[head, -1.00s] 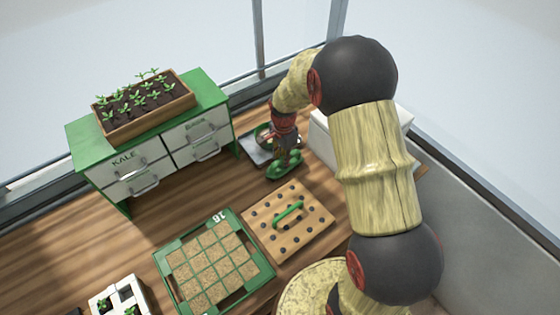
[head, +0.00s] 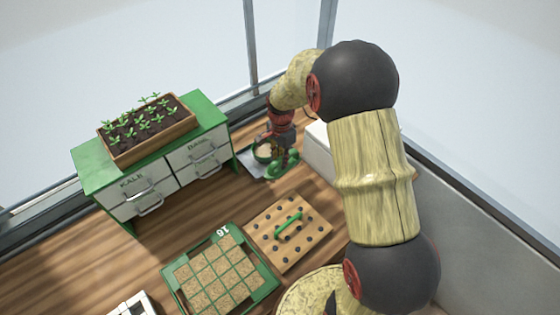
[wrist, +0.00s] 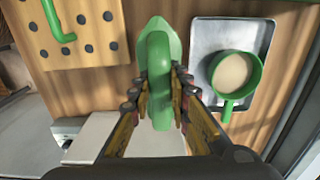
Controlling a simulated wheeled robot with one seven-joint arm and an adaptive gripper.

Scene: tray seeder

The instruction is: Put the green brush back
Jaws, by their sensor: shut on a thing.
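The green brush (wrist: 160,72) is between the fingers of my gripper (wrist: 160,92) in the wrist view, with the fingers closed on its raised handle. Its pointed green body reaches forward past the fingertips. In the head view the green brush (head: 282,166) hangs below my gripper (head: 284,152), just right of a green-rimmed cup. I cannot tell whether its underside touches the table.
The green cup (wrist: 236,74) with pale contents stands on a grey metal tray (wrist: 205,45). A perforated wooden board (head: 318,212) with a green handle and a green-framed seed tray (head: 172,280) lie nearer. A drawer cabinet (head: 88,174) stands left; a white box (head: 318,146) is right.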

